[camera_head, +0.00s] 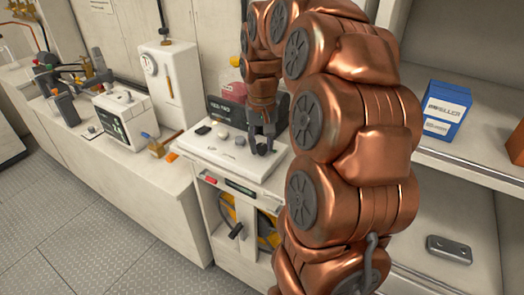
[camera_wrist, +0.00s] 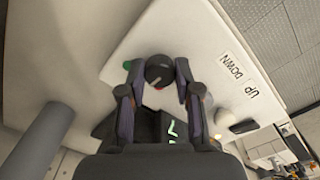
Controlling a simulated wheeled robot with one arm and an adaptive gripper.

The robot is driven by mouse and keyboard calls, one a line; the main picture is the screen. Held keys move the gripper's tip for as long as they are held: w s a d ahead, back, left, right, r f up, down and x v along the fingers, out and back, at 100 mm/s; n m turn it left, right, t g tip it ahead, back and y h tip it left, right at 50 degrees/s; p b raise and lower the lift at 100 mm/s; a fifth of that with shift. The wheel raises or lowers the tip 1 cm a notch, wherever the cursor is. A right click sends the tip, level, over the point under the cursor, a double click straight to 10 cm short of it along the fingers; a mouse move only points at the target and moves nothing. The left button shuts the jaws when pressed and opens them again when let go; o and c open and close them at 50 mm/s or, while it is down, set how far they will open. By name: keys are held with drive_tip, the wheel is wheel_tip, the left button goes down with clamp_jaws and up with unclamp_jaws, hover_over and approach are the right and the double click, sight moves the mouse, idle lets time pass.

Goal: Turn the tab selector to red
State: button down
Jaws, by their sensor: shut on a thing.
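The tab selector looks like the round dark knob (camera_wrist: 158,68) on the white panel top in the wrist view. A small reddish mark shows at its lower edge, and a green spot (camera_wrist: 127,65) shows beside the left fingertip. My gripper (camera_wrist: 159,78) has one finger on each side of the knob and is shut on it. In the head view my gripper (camera_head: 262,143) points down at the right part of the white panel (camera_head: 225,158); the knob is hidden there. I cannot tell which colour the selector points to.
The panel carries UP and DOWN labels (camera_wrist: 243,78) and small controls (camera_head: 222,136). A dark display box (camera_head: 226,112) stands behind it. A white instrument (camera_head: 125,118) stands to the left. A blue box (camera_head: 447,110) sits on the right shelf. The grey floor (camera_head: 90,235) is clear.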

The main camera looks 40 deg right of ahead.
sight(262, 145)
drive_tip(key=n+b, duration=0.2)
drive_tip(key=n, duration=0.2)
drive_tip(key=shift+n, duration=0.3)
drive_tip(key=shift+n+b, duration=0.4)
drive_tip(key=shift+n, duration=1.3)
drive_tip(key=c, duration=0.8)
unclamp_jaws()
wheel_tip(262, 145, up, 12)
